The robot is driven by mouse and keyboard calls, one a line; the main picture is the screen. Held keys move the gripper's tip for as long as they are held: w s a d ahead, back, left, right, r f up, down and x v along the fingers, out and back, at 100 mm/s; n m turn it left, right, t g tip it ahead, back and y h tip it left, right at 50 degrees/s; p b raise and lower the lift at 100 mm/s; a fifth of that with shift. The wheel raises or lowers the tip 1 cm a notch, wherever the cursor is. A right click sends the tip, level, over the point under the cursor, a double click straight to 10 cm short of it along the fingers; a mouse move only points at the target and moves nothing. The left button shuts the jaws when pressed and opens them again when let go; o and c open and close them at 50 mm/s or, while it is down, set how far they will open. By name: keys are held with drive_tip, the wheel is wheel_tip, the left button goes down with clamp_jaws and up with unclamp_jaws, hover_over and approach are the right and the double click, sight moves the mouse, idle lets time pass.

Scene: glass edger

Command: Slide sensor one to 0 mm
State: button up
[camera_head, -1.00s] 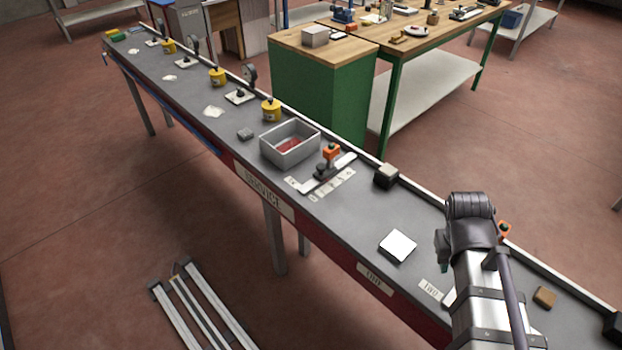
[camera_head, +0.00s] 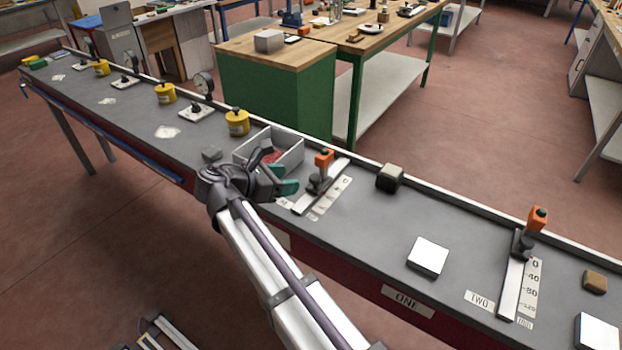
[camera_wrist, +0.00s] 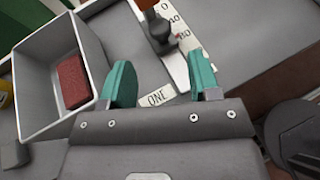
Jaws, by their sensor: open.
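Sensor one's slider (camera_head: 319,183) is a dark carriage with an orange, black-topped post on a pale rail (camera_head: 338,170). The wrist view shows the carriage (camera_wrist: 162,32) with its red pointer close to the 80 mark. The 0 and 40 marks lie farther up the scale (camera_wrist: 172,20). A plate reading ONE (camera_wrist: 157,97) lies by the rail's near end. My gripper (camera_head: 280,172) is open and empty, left of the slider and apart from it. In the wrist view its teal fingers (camera_wrist: 161,72) stand either side of the rail's near end, short of the carriage.
A grey bin (camera_head: 284,148) with a red block (camera_wrist: 73,82) stands just left of the rail. A dark block (camera_head: 390,178) and a white-topped block (camera_head: 428,257) lie to the right. Sensor two's slider (camera_head: 522,243) stands farther right, near 0.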

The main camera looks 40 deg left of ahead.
sight(313, 177)
drive_tip(key=b+x, duration=0.1)
drive_tip(key=x, duration=0.3)
drive_tip(key=b+x, duration=0.1)
drive_tip(key=x, duration=0.3)
drive_tip(key=shift+s+f+b, duration=0.15)
drive_tip(key=shift+f+b, duration=0.05)
drive_tip(key=shift+b, duration=0.2)
drive_tip(key=shift+w+d, duration=0.1)
drive_tip(key=shift+w, duration=0.5)
drive_tip(key=shift+c, duration=0.5)
clamp_jaws()
